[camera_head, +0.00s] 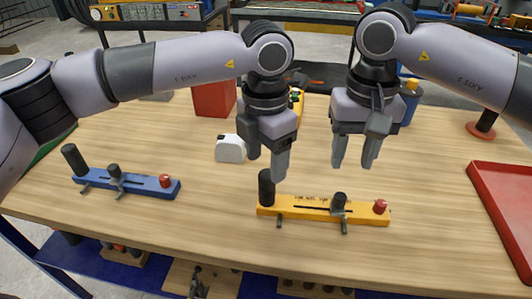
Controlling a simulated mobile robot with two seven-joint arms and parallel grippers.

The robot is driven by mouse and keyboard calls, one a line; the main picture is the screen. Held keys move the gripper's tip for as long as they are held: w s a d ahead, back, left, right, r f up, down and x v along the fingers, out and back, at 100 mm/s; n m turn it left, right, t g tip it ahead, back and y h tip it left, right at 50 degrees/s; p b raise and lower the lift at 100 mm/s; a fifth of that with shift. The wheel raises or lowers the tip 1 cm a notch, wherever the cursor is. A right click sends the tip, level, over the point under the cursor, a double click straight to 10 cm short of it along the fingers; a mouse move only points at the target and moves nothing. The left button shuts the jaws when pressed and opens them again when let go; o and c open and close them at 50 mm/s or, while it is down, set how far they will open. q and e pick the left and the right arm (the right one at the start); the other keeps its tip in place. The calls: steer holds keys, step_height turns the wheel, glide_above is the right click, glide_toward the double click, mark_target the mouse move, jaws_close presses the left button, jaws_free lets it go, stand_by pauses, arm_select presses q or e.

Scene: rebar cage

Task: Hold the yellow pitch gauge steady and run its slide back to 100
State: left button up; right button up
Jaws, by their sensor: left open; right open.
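The yellow pitch gauge (300,206) lies on the wooden table near its front edge, right of the middle. It has a tall black post (266,188) at its left end, a dark slide knob (339,202) right of its middle and a red knob (380,206) at its right end. The scale marks are too small to read. My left gripper (266,166) is open and empty, above and close to the black post. My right gripper (354,162) is open and empty, above the table behind the slide, apart from the gauge.
A similar blue gauge (140,187) lies at the left. A white object (230,149) and a red box (212,100) stand behind my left gripper. A red tray (502,200) is at the right edge, and a blue container (410,101) stands at the back. Table between the two gauges is clear.

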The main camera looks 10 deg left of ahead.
mark_target(266, 174)
arm_select(q)
step_height(266, 174, down, 7)
steer(key=shift+r, duration=0.1)
stand_by(0.3)
